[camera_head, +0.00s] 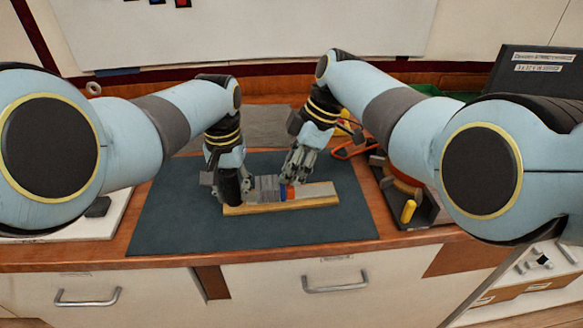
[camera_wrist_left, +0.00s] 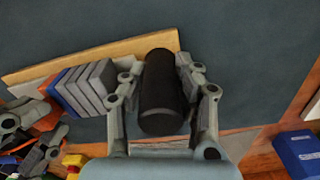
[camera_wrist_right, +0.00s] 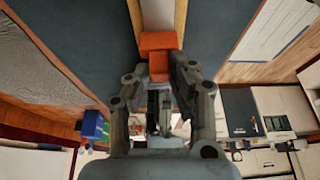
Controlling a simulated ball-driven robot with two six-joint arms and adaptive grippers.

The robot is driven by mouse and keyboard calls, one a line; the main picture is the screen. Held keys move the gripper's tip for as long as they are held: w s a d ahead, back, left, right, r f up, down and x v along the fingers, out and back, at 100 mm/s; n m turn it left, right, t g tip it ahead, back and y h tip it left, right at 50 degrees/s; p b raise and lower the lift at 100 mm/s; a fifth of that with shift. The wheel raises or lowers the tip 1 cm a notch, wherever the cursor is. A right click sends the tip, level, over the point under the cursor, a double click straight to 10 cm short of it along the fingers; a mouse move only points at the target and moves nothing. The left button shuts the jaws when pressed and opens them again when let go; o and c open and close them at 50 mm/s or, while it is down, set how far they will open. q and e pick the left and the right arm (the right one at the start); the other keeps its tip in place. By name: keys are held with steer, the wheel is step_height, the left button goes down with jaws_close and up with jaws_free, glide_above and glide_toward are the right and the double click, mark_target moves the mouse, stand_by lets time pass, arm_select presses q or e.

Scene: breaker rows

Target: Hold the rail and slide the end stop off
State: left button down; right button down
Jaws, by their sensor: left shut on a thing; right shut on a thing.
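The rail (camera_head: 318,190) lies on a pale wooden strip (camera_head: 282,207) on the dark mat. Several grey blocks (camera_head: 267,187) and a blue block (camera_head: 283,191) sit side by side on it. The orange end stop (camera_wrist_right: 158,42) is right of the blue block. My left gripper (camera_wrist_left: 161,85) is shut on the black cylindrical grip (camera_wrist_left: 160,95) at the rail's left end. My right gripper (camera_wrist_right: 158,80) points down over the rail and is shut on the end stop; its fingers partly hide it in the head view.
The dark mat (camera_head: 180,215) is bare in front of the rail. At the right stand a dark tray with a yellow piece (camera_head: 408,211) and an orange-handled tool (camera_head: 350,150). A blue box (camera_wrist_left: 297,153) shows in the left wrist view.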

glide_above(320, 190)
arm_select(q)
steer(key=shift+a, duration=0.1)
arm_select(e)
steer(key=shift+d, duration=0.15)
steer(key=shift+w, duration=0.1)
steer(key=c, duration=1.2)
jaws_free()
steer(key=shift+o, duration=0.2)
